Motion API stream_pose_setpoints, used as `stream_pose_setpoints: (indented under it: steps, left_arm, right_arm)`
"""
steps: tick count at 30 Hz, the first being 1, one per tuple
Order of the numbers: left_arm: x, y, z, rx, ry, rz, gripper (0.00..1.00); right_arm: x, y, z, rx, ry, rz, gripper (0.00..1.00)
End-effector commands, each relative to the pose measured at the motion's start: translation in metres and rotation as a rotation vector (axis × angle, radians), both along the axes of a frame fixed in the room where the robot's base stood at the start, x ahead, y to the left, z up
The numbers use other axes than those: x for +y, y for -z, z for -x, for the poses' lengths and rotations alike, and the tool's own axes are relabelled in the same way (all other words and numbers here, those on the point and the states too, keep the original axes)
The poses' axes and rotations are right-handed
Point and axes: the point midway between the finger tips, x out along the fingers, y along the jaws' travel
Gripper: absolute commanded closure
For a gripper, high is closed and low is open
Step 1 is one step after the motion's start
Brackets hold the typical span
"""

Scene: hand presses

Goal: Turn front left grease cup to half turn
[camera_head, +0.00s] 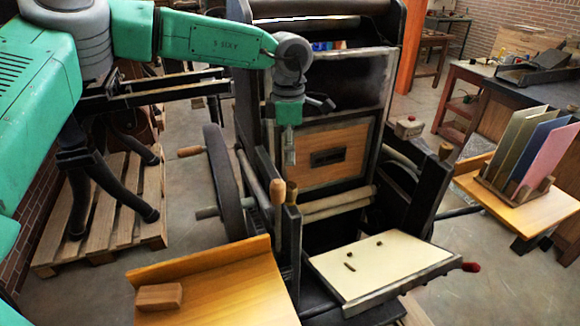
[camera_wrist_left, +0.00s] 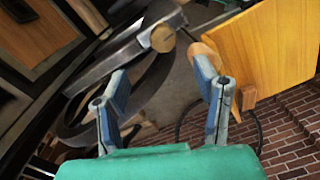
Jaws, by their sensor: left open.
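My left gripper (camera_head: 290,155) hangs from the green arm beside the press's front left upright, above the wooden-topped posts. In the left wrist view its two blue-grey fingers (camera_wrist_left: 160,62) are spread wide, with nothing between them. A round wooden knob (camera_wrist_left: 163,38) shows just beyond the fingertips. A second wooden handle (camera_wrist_left: 204,48) lies close to the right fingertip; I cannot tell whether they touch. In the head view a wooden-topped post (camera_head: 277,190) stands below the gripper. I cannot make out the front left grease cup for certain. My right gripper is not in view.
The dark press (camera_head: 330,80) fills the middle. A dark wheel (camera_head: 222,180) with a wooden handle stands left of it. A wooden shelf (camera_head: 225,290) with a small block (camera_head: 158,297) is in front. A cream-topped tray (camera_head: 385,265) lies right. A pallet (camera_head: 125,225) is at left.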

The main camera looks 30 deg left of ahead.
Motion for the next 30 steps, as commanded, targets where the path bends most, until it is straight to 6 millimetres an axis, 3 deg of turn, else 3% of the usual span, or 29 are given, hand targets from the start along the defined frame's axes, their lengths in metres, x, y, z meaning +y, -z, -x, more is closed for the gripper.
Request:
stream_pose_setpoints:
  steps: [5, 16, 24, 30]
  left_arm:
    - [0.0, -0.011, 0.0, 0.0, 0.0, 0.001, 0.44]
    - [0.0, -0.011, -0.001, -0.001, -0.039, -0.003, 0.44]
    - [-0.006, -0.016, 0.003, -0.012, -0.565, -0.027, 0.44]
    - [-0.005, -0.027, 0.006, -0.017, -0.838, -0.029, 0.44]
  right_arm:
    - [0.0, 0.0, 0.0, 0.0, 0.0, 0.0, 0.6]
    - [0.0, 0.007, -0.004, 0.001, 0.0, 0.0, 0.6]
    - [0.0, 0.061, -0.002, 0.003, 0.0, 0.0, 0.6]
    - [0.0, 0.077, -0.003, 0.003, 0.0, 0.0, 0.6]
